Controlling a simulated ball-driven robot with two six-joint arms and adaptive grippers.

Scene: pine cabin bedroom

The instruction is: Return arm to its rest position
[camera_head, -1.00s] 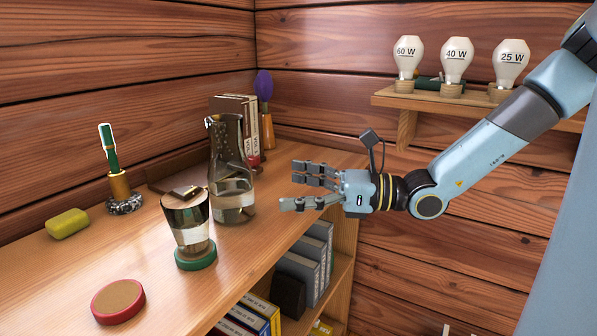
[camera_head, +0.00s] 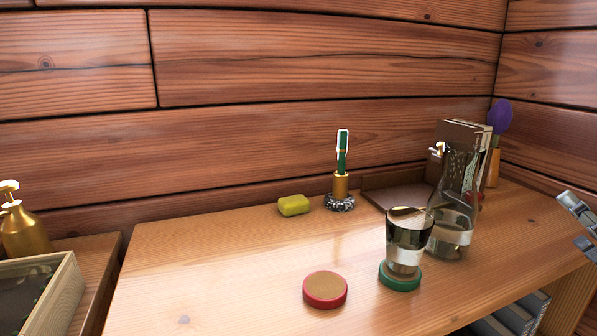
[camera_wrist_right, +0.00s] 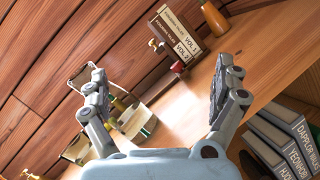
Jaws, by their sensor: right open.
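My right gripper (camera_head: 578,225) shows only in part at the right edge of the head view, apart from the glassware. In the right wrist view (camera_wrist_right: 160,100) its two fingers are spread wide, with nothing held between them. A drinking glass (camera_head: 408,242) with water stands upright on a green coaster (camera_head: 400,277). A glass carafe (camera_head: 452,215) with some water stands just behind it to the right. My left gripper is in neither view.
A red-rimmed coaster (camera_head: 325,290) lies empty on the wooden desktop (camera_head: 230,270). Yellow soap (camera_head: 294,205) and a green pen (camera_head: 342,155) in a holder stand near the wall. Upright books (camera_wrist_right: 180,35) stand behind the carafe; grey binders (camera_wrist_right: 290,140) sit below the desktop.

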